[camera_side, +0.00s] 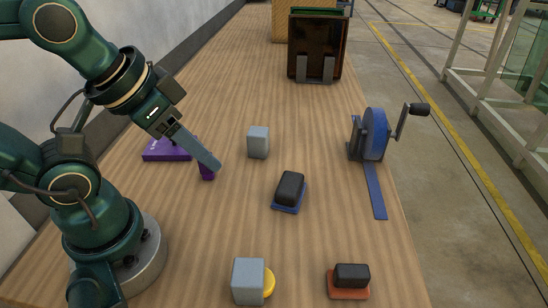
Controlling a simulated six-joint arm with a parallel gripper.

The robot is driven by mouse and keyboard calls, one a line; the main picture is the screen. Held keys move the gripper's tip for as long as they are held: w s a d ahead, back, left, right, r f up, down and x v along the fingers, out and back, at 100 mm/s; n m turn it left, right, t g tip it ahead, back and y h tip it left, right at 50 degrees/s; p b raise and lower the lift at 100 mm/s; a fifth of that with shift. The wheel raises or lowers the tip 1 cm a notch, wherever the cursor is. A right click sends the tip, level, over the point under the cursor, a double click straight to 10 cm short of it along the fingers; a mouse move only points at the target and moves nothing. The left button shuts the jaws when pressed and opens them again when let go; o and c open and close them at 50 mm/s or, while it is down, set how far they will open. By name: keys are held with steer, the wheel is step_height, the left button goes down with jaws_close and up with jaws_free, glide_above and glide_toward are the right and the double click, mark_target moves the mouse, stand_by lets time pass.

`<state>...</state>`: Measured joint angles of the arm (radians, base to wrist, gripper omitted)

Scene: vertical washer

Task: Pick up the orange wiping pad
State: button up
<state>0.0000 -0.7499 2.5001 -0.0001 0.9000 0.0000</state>
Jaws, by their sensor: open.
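The orange wiping pad (349,293) lies on the wooden table near its front right part. It has a black block-shaped handle on top and a thin orange-red base showing around it. My gripper (216,167) is up at the left, pointing down and to the right, well away from the orange pad. It is open, with nothing seen between its fingers. A second pad with a blue base (288,208) and a black handle lies between my gripper and the orange pad, turned at an angle.
A grey block (248,281) stands left of the orange pad, partly hiding a yellow round thing (269,282). Another grey block (258,142) stands farther back. A blue crank wheel (375,135) with a blue strip is at the right edge. Purple items (160,154) lie behind my gripper.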

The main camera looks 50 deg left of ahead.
steer(key=o, duration=0.8)
